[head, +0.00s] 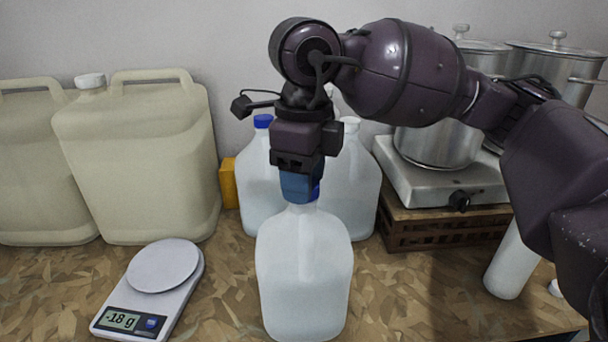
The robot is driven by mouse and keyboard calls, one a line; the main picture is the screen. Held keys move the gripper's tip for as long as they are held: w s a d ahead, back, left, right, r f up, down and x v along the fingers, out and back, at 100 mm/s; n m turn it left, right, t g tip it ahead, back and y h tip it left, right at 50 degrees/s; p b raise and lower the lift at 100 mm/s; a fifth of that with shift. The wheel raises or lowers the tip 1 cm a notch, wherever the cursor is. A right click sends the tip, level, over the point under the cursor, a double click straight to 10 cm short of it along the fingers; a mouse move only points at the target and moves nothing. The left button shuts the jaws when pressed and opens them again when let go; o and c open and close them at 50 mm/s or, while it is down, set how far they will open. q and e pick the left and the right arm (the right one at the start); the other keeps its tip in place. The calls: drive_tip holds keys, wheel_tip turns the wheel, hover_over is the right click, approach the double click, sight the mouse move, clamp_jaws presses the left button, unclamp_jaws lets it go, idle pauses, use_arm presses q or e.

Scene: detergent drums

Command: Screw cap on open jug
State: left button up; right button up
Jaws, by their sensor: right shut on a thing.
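A translucent white jug (304,270) stands upright at the front middle of the table. My right gripper (300,188) points straight down over its neck, with the fingertips at the neck's top. My left gripper is not in view.
Behind stand two similar jugs, one with a blue cap (263,121). Large beige canisters (140,160) stand at left, a kitchen scale (150,285) at front left. At right are a hot plate (440,185) with steel pots (440,145) and a white cylinder (512,262).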

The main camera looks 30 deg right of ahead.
drive_tip(key=shift+m, duration=0.3)
drive_tip(key=m, duration=0.5)
drive_tip(key=shift+f, duration=0.1)
idle(0.3)
drive_tip(key=shift+m, duration=0.3)
drive_tip(key=m, duration=0.5)
drive_tip(key=shift+m+p, duration=0.3)
drive_tip(key=o, duration=0.7)
